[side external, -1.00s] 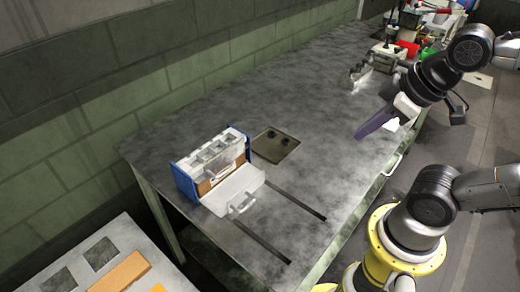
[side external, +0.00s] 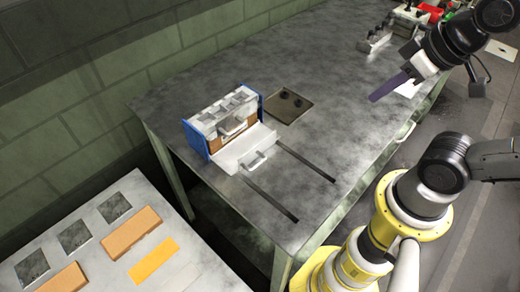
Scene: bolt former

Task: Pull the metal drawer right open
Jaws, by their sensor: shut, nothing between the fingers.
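A box with blue sides (side external: 195,138) stands on the left part of the grey metal bench. Its top has several pale compartments, and a brown front with a handle (side external: 235,127) shows below them. A pale metal piece with its own handle (side external: 257,161) sticks out low in front of it, at the head of two dark slots. How far any drawer is out is hard to tell. My gripper (side external: 372,98) is shut and empty, its purple-grey fingers pointing down-left above the bench's right part. It is well to the right of the box and touches nothing visible.
A dark plate with black knobs (side external: 290,97) lies right of the box. Another handle (side external: 405,132) sits on the bench's near edge. A low table with brown blocks (side external: 132,232) is at lower left. Clutter stands at the far end; the bench middle is clear.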

